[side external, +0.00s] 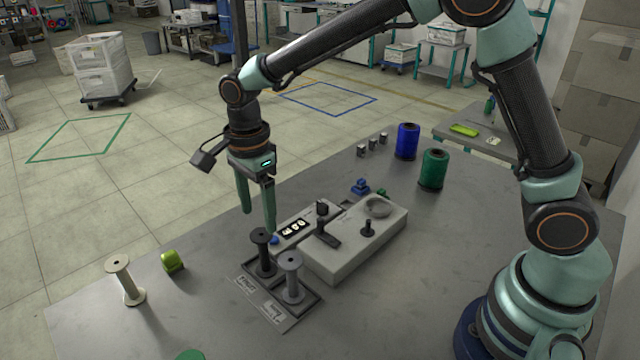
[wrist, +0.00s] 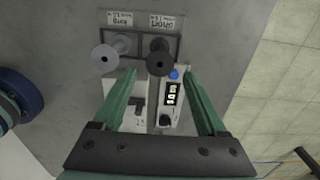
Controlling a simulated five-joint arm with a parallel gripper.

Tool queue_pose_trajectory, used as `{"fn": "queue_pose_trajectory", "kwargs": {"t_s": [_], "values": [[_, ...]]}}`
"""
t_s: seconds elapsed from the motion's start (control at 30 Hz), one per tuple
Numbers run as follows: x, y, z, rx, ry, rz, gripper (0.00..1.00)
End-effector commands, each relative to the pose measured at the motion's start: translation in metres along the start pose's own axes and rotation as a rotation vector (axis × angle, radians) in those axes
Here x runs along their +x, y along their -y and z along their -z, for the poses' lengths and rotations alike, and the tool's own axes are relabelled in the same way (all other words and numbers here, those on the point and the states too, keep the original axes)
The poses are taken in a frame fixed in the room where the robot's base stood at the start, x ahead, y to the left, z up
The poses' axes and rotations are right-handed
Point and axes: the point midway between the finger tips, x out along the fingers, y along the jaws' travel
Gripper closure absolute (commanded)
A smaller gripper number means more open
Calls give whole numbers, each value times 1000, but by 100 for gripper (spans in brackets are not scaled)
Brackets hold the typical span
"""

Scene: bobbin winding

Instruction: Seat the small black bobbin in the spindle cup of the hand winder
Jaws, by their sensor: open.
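The small black bobbin (side external: 263,253) stands upright in a dark two-place tray (side external: 313,299). In the wrist view the black bobbin (wrist: 160,58) shows beside the label reading "short". A grey bobbin (side external: 292,278) stands next to it in the tray. My gripper (side external: 258,220) is open and empty, pointing down above the tray, close to the black bobbin. In the wrist view my gripper (wrist: 158,74) has its fingertips on either side of the line to the black bobbin. The hand winder (side external: 345,262) is a pale box with a round cup (side external: 379,207) on top.
A cream bobbin (side external: 126,281) and a lime green block (side external: 172,261) are at the left. Blue (side external: 407,141) and green (side external: 433,169) thread spools stand behind the winder. A black lever (side external: 327,235) and a short post (side external: 367,229) rise from the winder. The table's front left is mostly clear.

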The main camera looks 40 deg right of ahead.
Motion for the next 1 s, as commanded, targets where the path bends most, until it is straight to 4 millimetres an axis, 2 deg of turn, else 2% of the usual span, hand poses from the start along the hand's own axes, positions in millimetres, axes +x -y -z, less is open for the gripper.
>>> {"fn": "queue_pose_trajectory", "kwargs": {"t_s": [0.53, 0.67, 0.77, 0.8, 0.83, 1.0], "values": [[46, -1, 0, -1, -1, -3, 25], [44, 0, 0, -1, 0, 0, 25], [44, 0, 0, -1, 0, 0, 59], [44, 0, 0, -1, 0, 0, 75], [44, 0, 0, -1, 0, 0, 77], [42, 0, 0, -1, 0, 1, 78]]}}
